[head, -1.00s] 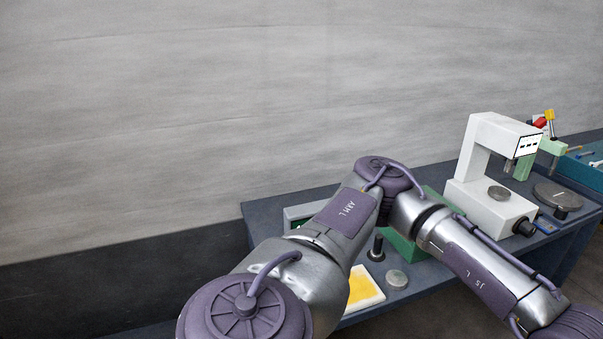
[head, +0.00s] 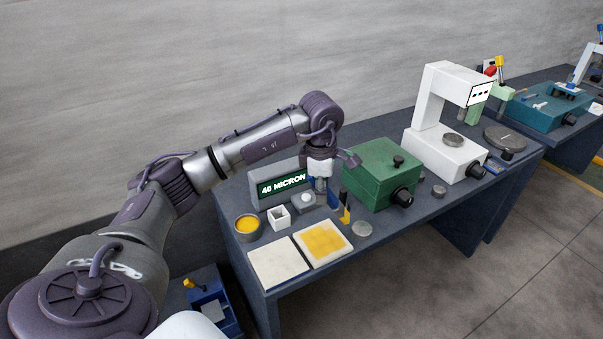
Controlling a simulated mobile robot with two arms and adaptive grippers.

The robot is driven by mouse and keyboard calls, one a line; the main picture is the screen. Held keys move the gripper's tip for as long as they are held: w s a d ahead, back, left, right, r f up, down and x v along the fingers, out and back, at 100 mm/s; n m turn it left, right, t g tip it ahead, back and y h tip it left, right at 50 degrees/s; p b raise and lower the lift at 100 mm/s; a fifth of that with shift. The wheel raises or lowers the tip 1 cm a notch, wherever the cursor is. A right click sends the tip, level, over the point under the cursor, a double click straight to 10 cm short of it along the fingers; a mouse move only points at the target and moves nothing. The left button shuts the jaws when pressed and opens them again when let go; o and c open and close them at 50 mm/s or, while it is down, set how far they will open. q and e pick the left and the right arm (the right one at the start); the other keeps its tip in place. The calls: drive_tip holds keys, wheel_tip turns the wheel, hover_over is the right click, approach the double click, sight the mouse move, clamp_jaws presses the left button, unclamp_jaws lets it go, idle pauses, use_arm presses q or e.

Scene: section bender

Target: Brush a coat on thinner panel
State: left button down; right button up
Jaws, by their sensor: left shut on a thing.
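My left gripper (head: 322,184) is shut on a slim dark tool with a yellow lower end (head: 346,215), which looks like a brush. It is held upright above the far right corner of the yellow-coated panel; whether it touches anything is unclear. The yellow-coated panel (head: 323,243) has a pale border and lies flat on the bench. A bare cream panel (head: 278,263) lies to its left. I cannot tell which panel is thinner. A pot of yellow coating (head: 247,228) stands behind the bare panel. My right gripper is not in view.
A green box (head: 381,176) stands close to the right of my gripper. A metal disc (head: 362,229) lies near the front edge. A white gauge stand (head: 434,105) is farther right.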

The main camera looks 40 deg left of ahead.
use_arm(q)
drive_tip(key=a+f+n+y+b, duration=0.1)
drive_tip(key=a+f+n+b, duration=0.2)
drive_tip(key=a+f+n, duration=0.2)
drive_tip(key=shift+w+a+f, duration=0.15)
drive_tip(key=shift+w+a, duration=0.05)
drive_tip(key=shift+a, duration=0.4)
